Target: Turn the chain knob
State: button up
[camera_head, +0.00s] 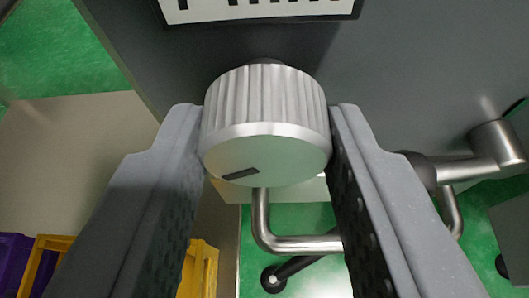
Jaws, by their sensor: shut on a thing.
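The chain knob (265,125) is a silver, ribbed cylinder with a pale flat face and a short dark mark on it. It sticks out from a dark grey panel (400,60). The mark lies left of the face's centre, slightly tilted. My gripper (268,135) has one grey finger on each side of the knob, and the fingers are shut on its ribbed sides. The inner pads look dark and studded. The knob's sides under the fingers are partly hidden.
A white label with dark lettering (260,12) is at the top, cut off. Bent metal pipes (300,243) run below the knob, with a metal fitting (495,145) at right. Yellow (200,268) and purple (12,258) crates stand lower left. The floor is green.

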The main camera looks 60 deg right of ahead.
jog(key=shift+w+a, duration=0.1)
jog(key=o, duration=0.7)
jog(key=b+v, duration=0.1)
jog(key=v, duration=1.2)
jog(key=shift+s+a, duration=0.2)
jog(key=shift+a, duration=0.1)
jog(key=shift+r, duration=0.1)
